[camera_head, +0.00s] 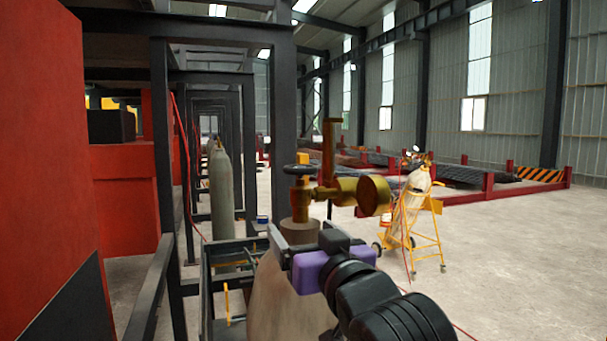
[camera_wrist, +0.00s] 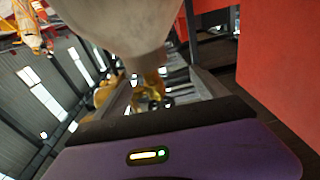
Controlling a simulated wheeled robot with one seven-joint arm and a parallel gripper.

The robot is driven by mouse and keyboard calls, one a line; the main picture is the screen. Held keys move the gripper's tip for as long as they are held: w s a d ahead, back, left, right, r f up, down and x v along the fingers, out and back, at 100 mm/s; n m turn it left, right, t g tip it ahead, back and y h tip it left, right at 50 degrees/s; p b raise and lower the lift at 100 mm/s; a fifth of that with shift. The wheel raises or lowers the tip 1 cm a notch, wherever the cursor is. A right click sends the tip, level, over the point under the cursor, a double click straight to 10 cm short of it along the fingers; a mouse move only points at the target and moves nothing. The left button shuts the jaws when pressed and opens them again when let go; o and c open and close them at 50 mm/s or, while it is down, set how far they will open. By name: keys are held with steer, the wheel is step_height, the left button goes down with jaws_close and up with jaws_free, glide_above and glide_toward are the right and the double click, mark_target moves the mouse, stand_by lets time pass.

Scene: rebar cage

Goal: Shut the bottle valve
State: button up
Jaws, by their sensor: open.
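A beige gas bottle (camera_head: 284,302) stands upright in the lower middle of the head view. Its brass valve (camera_head: 301,194) sits on top, with a dark handwheel (camera_head: 297,169) uppermost. A brass regulator with a round gauge (camera_head: 374,195) and an upright tube (camera_head: 331,150) extends to the right. My gripper (camera_head: 300,236) is open near the bottle's neck, below the handwheel and overlapping the neck in the picture. Contact cannot be told. In the wrist view the bottle (camera_wrist: 125,25) appears inverted at the top, with brass fittings (camera_wrist: 152,80) below it, beyond my purple gripper body.
A dark metal frame (camera_head: 163,150) and red block (camera_head: 50,150) stand at left. A grey-green bottle (camera_head: 221,190) stands behind. A yellow trolley (camera_head: 412,235) with another bottle is at right. Open concrete floor (camera_head: 510,265) lies at right.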

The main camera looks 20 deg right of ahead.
steer(key=h, duration=0.2)
glide_toward(300, 167)
steer(key=shift+w+d+r+m+g, duration=0.1)
steer(key=shift+w+r+m+g, duration=0.1)
steer(key=shift+w, duration=0.3)
steer(key=shift+w+d+r+m+g, duration=0.1)
steer(key=shift+w+g, duration=0.1)
steer(key=shift+w, duration=0.25)
steer(key=w, duration=0.3)
steer(key=w+p, duration=0.1)
steer(key=w, duration=0.2)
steer(key=shift+w+d+r+p, duration=0.1)
steer(key=shift+w+d+p, duration=0.1)
steer(key=shift+p, duration=0.1)
steer(key=shift+w, duration=0.65)
steer(key=c, duration=1.4)
steer(key=shift+o, duration=0.2)
